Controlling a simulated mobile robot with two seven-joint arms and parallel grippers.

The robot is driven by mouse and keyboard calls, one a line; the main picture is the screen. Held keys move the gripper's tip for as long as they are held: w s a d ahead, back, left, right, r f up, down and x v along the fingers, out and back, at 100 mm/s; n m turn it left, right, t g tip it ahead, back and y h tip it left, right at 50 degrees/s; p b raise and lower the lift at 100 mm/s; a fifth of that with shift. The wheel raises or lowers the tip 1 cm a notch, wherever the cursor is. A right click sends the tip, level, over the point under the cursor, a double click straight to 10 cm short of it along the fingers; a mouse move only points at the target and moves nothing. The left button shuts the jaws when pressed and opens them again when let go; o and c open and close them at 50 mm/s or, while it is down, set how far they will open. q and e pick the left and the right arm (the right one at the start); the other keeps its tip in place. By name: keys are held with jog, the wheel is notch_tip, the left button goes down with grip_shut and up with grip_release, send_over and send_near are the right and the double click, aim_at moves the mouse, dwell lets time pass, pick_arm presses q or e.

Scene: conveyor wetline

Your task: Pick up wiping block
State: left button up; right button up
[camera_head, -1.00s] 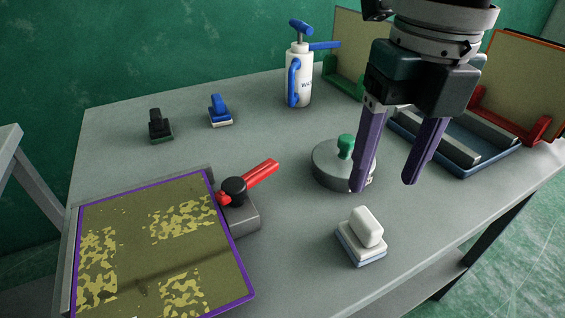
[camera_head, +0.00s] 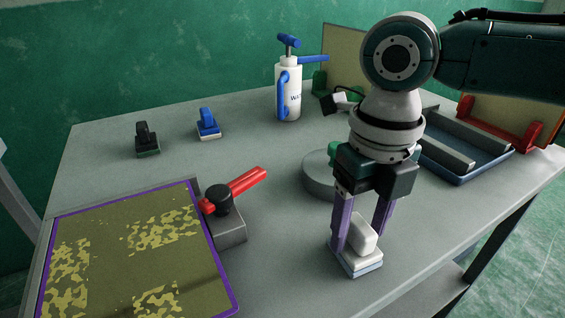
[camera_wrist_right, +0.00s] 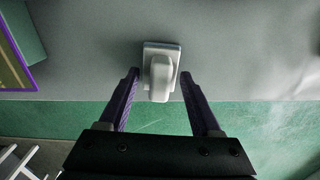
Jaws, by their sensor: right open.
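The white wiping block (camera_head: 361,237), with a rounded handle on a flat base, sits upright on the table near its front edge. It also shows in the right wrist view (camera_wrist_right: 160,72). My right gripper (camera_head: 357,240) points down over it, fingers open on either side of the handle. In the wrist view gaps show between the handle and both purple fingers (camera_wrist_right: 159,86). My left gripper is out of view.
A purple-framed screen (camera_head: 130,245) and a red-levered clamp (camera_head: 232,195) stand left. A round grey weight (camera_head: 318,176) sits just behind my gripper. Black (camera_head: 146,140) and blue-handled (camera_head: 208,124) blocks, a spray bottle (camera_head: 289,92) and a blue tray (camera_head: 470,165) stand farther back.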

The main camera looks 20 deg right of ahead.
grip_shut()
dwell(0.5)
